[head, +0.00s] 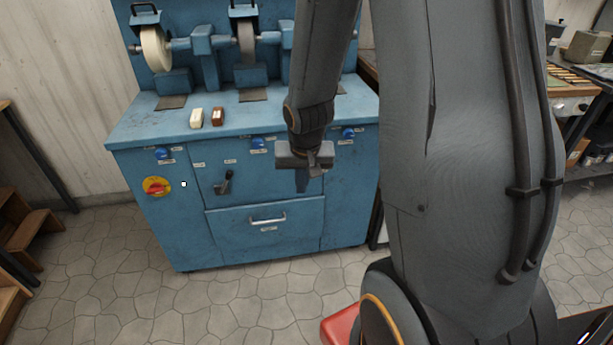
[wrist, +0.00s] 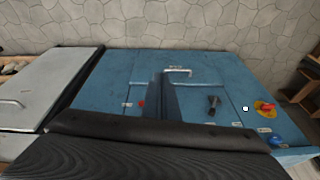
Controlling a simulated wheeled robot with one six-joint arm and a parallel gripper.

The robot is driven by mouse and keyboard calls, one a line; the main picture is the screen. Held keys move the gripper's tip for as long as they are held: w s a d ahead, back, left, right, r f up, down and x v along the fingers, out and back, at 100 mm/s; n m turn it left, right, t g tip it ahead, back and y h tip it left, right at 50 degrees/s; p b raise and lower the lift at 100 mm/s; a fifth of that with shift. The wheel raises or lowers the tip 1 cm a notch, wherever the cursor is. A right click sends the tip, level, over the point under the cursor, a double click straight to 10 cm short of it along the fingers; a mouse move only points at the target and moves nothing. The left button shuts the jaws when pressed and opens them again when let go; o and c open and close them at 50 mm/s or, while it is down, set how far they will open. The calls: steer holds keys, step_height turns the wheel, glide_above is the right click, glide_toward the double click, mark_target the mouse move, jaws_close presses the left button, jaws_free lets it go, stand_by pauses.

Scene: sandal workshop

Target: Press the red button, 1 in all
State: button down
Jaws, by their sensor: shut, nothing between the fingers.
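A small round red button (wrist: 141,103) shows on the blue machine's front panel in the wrist view, beside a small white label. In the head view I cannot see it; my arm and gripper cover part of that panel. My gripper (head: 303,184) hangs in front of the right part of the panel, fingers pointing down. Its dark fingers (wrist: 162,92) also show in the wrist view, shut and empty, just right of the button. A gap shows between button and fingers there; the depth between them is hard to tell.
The blue machine (head: 263,245) also carries a red rotary switch on a yellow plate (head: 157,187), a black lever (head: 224,182), blue knobs (head: 163,153) and a drawer handle (head: 267,220). Wooden steps (head: 22,235) stand at left. The tiled floor in front is clear at left.

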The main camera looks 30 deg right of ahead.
steer(key=w+d+f+m+t+y, duration=0.1)
steer(key=w+d+f+m+t, duration=0.2)
steer(key=f, duration=0.7)
steer(key=w+d+f+m+t+y, duration=0.1)
steer(key=w+d+f+m+t, duration=0.2)
steer(key=w+d+f+m, duration=0.3)
steer(key=w+d+f, duration=0.2)
steer(key=w+f, duration=0.1)
steer(key=f, duration=0.1)
steer(key=shift+w+d+f+m+t, duration=0.2)
steer(key=shift+w+f+m+t, duration=0.1)
steer(key=shift+w, duration=0.1)
steer(key=shift+w, duration=0.1)
steer(key=w+d+b, duration=0.2)
steer(key=w+b, duration=0.1)
steer(key=w, duration=0.5)
steer(key=shift+w+d, duration=0.15)
steer(key=shift+d, duration=0.05)
steer(key=shift+w, duration=0.1)
stand_by(0.7)
steer(key=shift+w+d, duration=0.15)
steer(key=shift+w, duration=0.15)
